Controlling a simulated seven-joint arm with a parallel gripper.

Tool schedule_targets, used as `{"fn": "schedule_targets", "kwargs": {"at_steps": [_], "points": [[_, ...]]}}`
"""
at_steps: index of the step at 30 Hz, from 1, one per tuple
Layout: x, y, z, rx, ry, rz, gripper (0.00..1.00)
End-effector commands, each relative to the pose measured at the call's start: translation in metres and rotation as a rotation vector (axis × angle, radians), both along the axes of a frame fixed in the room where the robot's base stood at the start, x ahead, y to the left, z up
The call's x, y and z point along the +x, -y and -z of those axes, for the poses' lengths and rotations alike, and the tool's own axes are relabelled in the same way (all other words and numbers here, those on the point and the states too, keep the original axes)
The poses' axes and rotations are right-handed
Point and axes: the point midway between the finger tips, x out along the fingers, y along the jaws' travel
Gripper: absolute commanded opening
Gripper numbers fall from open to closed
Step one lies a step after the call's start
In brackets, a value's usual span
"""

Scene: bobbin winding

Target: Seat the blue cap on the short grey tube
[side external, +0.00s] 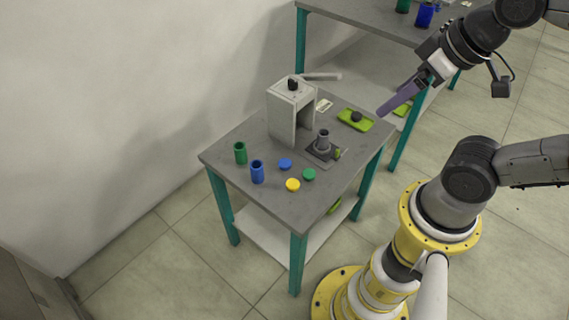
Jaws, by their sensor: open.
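The blue cap (285,164) lies flat on the grey table, near the middle of its front half. A short grey tube (323,137) stands upright on a dark square base to the right of the cap; its top looks uncapped, though it is small in view. My gripper (384,111) is open and empty, with long purple-grey fingers pointing down and left. It hangs above the table's right edge, up and to the right of the grey tube, apart from both tube and cap.
A green cap (309,174) and a yellow cap (293,184) lie close to the blue cap. A green tube (240,152) and a blue tube (257,171) stand at left. A grey press-like frame (290,112) rises behind the grey tube. A green tray (354,121) lies at the back right.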

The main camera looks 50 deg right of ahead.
Motion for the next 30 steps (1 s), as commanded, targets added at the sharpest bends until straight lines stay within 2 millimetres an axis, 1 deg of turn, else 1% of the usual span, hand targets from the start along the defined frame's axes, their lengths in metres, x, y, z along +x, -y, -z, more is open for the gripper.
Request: {"fn": "schedule_targets", "kwargs": {"at_steps": [1, 2, 3, 4, 7, 8, 10, 12, 14, 15, 17, 18, 20, 21, 23, 24, 26, 27, 29, 30], "points": [[0.0, 0.0, 0.0, 0.0, 0.0, 0.0, 0.8], [0.0, 0.0, 0.0, 0.0, 0.002, -0.001, 0.74], [0.002, 0.0, -0.001, -0.001, 0.009, -0.002, 0.72], [0.004, 0.0, -0.003, -0.002, 0.02, -0.004, 0.72], [0.018, 0.0, -0.02, -0.004, 0.082, -0.007, 0.72], [0.026, 0.0, -0.026, -0.004, 0.1, -0.008, 0.72], [0.049, 0.0, -0.037, -0.007, 0.117, -0.01, 0.72], [0.073, 0.001, -0.042, -0.008, 0.117, -0.011, 0.72], [0.095, 0.001, -0.043, -0.01, 0.109, -0.012, 0.72], [0.11, 0.001, -0.042, -0.01, 0.101, -0.012, 0.72], [0.133, 0.002, -0.038, -0.011, 0.085, -0.012, 0.72], [0.149, 0.003, -0.032, -0.012, 0.07, -0.013, 0.72], [0.174, 0.003, -0.021, -0.012, 0.045, -0.013, 0.72], [0.19, 0.004, -0.012, -0.013, 0.028, -0.012, 0.72], [0.213, 0.005, 0.005, -0.014, -0.002, -0.013, 0.72], [0.227, 0.006, 0.018, -0.015, -0.023, -0.013, 0.72], [0.247, 0.007, 0.04, -0.015, -0.056, -0.013, 0.72], [0.259, 0.008, 0.058, -0.014, -0.082, -0.012, 0.72], [0.274, 0.009, 0.084, -0.014, -0.12, -0.011, 0.72], [0.283, 0.01, 0.104, -0.014, -0.147, -0.011, 0.72]]}}
